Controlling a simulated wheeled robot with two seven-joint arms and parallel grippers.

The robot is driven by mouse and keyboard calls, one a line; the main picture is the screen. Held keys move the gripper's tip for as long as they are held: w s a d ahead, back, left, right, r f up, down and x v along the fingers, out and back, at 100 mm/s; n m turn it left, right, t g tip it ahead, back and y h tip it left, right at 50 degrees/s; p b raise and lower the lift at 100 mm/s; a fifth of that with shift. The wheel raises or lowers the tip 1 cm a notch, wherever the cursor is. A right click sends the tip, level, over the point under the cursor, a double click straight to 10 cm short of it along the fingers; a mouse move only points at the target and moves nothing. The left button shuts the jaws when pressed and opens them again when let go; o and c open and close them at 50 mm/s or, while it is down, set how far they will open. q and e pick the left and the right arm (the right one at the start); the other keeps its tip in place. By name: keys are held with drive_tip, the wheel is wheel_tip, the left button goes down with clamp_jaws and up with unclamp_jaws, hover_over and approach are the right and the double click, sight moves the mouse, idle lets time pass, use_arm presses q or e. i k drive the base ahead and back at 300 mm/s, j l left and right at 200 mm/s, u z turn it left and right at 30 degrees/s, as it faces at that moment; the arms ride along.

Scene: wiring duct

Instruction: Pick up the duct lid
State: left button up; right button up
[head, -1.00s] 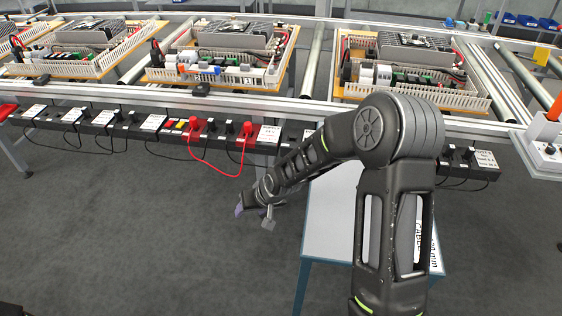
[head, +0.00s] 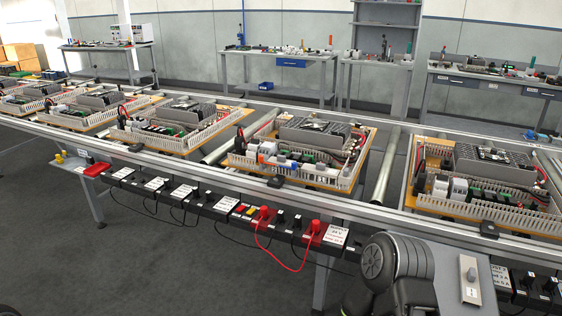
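I cannot pick out a separate duct lid in this view. White slotted wiring ducts edge the panels on the conveyor, such as the middle panel (head: 288,180) and the right panel (head: 470,210). Neither of my grippers shows. Only an upper part of one of my arms appears at the bottom right, and its gripper is outside the picture.
A conveyor rail (head: 330,200) runs across the view with several panels on it. Below hang black socket strips with a looping red cable (head: 284,262). A grey table top (head: 448,290) is partly visible at the bottom right. Workbenches stand behind. The grey floor (head: 120,270) at left is clear.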

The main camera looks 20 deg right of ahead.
sight(281, 160)
drive_tip(key=i+j, duration=0.35)
drive_tip(key=i, duration=0.2)
drive_tip(key=i+j, duration=0.35)
drive_tip(key=i, duration=0.15)
drive_tip(key=i+l, duration=0.35)
drive_tip(key=i+l+z, duration=0.1)
drive_tip(key=i+l, duration=0.25)
drive_tip(key=i, duration=0.2)
